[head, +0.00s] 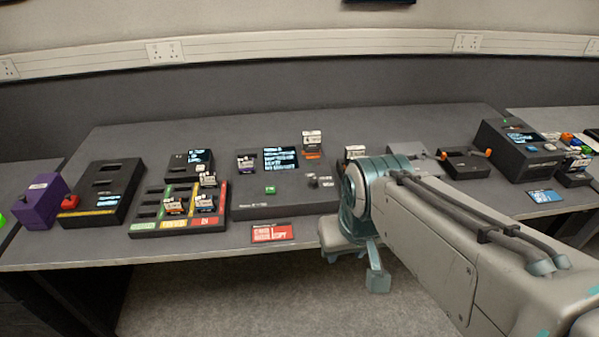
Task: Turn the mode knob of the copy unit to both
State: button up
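The copy unit seems to be the wide dark box (245,208) in the middle of the table. It has a lit screen (280,158), a green button (270,190) and small cartridges standing at its upper left and top right. A small grey knob-like part (312,178) is on its right side; its setting is too small to read. My gripper (362,262) hangs by the table's front edge, right of and nearer than the unit, apart from the knob. Its fingers are partly hidden by my arm, so its opening is unclear.
A red label card (272,233) lies in front of the unit. A tray with coloured strips (143,225), a slotted box (104,184) and a purple block (42,202) stand left. A dark device (515,150) stands right. Table behind the unit is clear.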

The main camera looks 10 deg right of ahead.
aim_at(313, 183)
jog(key=u, duration=1.05)
jog(key=i, duration=0.9)
jog(key=z, duration=1.2)
